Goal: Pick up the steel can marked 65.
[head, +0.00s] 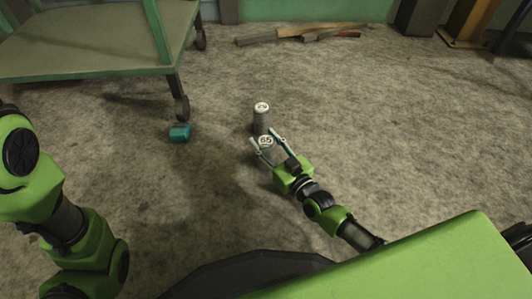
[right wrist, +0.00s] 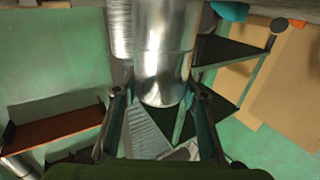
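The steel can marked 65 (head: 266,142) stands upright on the grey floor in the head view, its white top label showing. My right gripper (head: 267,138) is open, with one finger on either side of this can. A gap shows beside the can, and I cannot see a firm grip. In the right wrist view the can (right wrist: 165,50) fills the top middle, between the fingers of the right gripper (right wrist: 162,100). My left arm shows at the left of the head view, but its gripper is out of view.
A second steel can (head: 262,115) with a white numbered label stands just behind. A teal block (head: 180,132) lies to the left, by the caster of a green wheeled cart (head: 90,45). Wooden strips (head: 300,33) lie at the back wall. Floor to the right is clear.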

